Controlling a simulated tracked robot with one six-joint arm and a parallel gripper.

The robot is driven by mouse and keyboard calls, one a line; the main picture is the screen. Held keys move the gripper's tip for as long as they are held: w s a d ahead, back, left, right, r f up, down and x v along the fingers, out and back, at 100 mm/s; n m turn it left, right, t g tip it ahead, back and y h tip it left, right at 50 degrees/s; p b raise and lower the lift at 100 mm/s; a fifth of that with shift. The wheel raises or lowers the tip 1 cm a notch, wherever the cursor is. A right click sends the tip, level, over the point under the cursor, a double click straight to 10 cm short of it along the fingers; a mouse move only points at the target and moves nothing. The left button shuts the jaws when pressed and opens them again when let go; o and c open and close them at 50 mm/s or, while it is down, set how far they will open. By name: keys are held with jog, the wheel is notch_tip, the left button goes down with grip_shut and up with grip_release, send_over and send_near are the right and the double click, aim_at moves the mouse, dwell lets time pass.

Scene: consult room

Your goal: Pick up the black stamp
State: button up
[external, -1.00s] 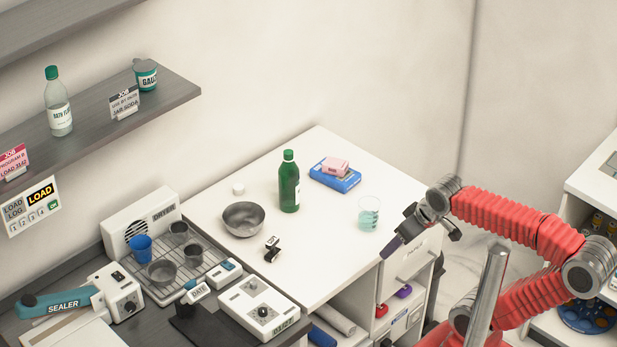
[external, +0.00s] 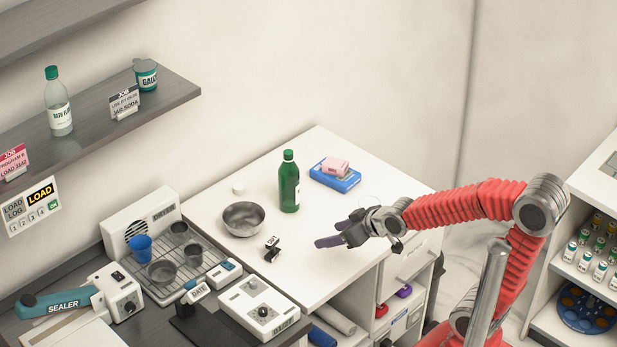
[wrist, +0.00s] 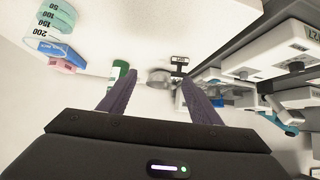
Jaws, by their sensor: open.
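A small black stamp with a white label (external: 272,249) stands on the white tabletop (external: 330,268), in front of the steel bowl. It also shows in the wrist view (wrist: 179,68), beyond and between my fingers, towards the right one. My gripper (external: 328,234) is open and empty above the table's front right part, to the right of the stamp and apart from it. Its two dark purple fingers show spread in the wrist view (wrist: 158,82).
The steel bowl (external: 243,219), green bottle (external: 289,182), white cap (external: 238,188) and blue and pink boxes (external: 335,178) stand behind. A graduated cup (wrist: 45,22) is mostly hidden by my arm externally. Devices and a "DATE" item (external: 198,293) fill the left counter.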

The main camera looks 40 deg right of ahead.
aim_at(276, 241)
jog(key=w+a+f+t, duration=0.1)
jog(key=w, duration=0.1)
jog(key=w+a+f+t+y, duration=0.1)
jog(key=w+a, duration=0.1)
jog(key=w+a+f+n, duration=0.1)
jog(key=w+a+f, duration=0.1)
jog(key=shift+w+t+y, duration=0.15)
jog(key=shift+t+y, duration=0.15)
jog(key=shift+t, duration=0.1)
jog(key=shift+w+a, duration=0.25)
jog(key=shift+a, duration=0.05)
jog(key=shift+w, duration=0.1)
jog(key=shift+x, duration=4.2)
jog(key=shift+x, duration=2.55)
jog(key=shift+a, duration=0.15)
jog(key=shift+c, duration=0.5)
jog(key=c, duration=1)
